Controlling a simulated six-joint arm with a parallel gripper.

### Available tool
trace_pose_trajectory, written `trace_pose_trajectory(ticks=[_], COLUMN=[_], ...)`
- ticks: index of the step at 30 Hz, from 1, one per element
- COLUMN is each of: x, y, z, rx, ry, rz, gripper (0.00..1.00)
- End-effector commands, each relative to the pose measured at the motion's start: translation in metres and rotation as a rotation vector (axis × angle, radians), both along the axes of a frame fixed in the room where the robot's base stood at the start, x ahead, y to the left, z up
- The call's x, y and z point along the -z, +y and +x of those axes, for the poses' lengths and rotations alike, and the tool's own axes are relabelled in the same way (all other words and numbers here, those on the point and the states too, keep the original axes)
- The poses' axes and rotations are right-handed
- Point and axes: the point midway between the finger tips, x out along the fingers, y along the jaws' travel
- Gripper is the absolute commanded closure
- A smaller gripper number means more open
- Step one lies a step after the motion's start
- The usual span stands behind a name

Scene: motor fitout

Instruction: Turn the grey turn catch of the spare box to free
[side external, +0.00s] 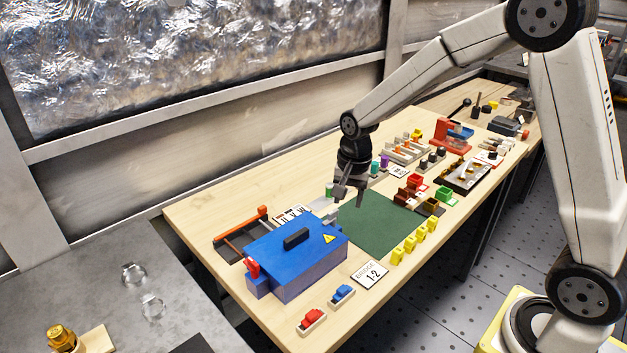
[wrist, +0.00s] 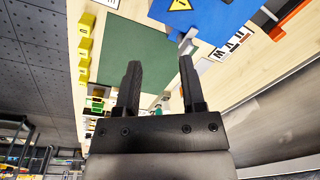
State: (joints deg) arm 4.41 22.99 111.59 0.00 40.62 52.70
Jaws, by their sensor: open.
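A blue box (side external: 295,250) with a black handle and a yellow warning triangle stands at the near left of the bench; a corner of it shows at the top of the wrist view (wrist: 215,15). A small grey piece (wrist: 186,42) is at the box's edge in the wrist view. It may be the turn catch, but its setting is too small to tell. My gripper (side external: 350,195) is open and empty, above the bench just beyond the box's right end. Its two fingers (wrist: 160,64) are apart with nothing between them.
A green mat (side external: 375,228) lies clear to the right of the box. Yellow blocks (side external: 410,247) line its front edge. A red lever (side external: 253,268) is on the box's left end. Small coloured parts and trays crowd the bench beyond the mat. A dark box (side external: 505,126) stands far right.

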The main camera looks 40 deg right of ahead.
Motion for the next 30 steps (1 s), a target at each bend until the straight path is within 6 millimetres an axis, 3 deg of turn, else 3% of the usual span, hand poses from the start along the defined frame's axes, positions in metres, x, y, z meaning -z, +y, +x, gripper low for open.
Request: trace_pose_trajectory(ticks=[6, 12, 23, 30], x=[0.005, 0.008, 0.010, 0.023], y=[-0.016, -0.025, -0.027, -0.027], z=[0.041, 0.062, 0.067, 0.067], rx=[0.322, 0.516, 0.577, 0.575], ry=[0.045, 0.073, 0.081, 0.082], rz=[0.022, 0.028, 0.030, 0.030], gripper=[0.49, 0.49, 0.49, 0.49])
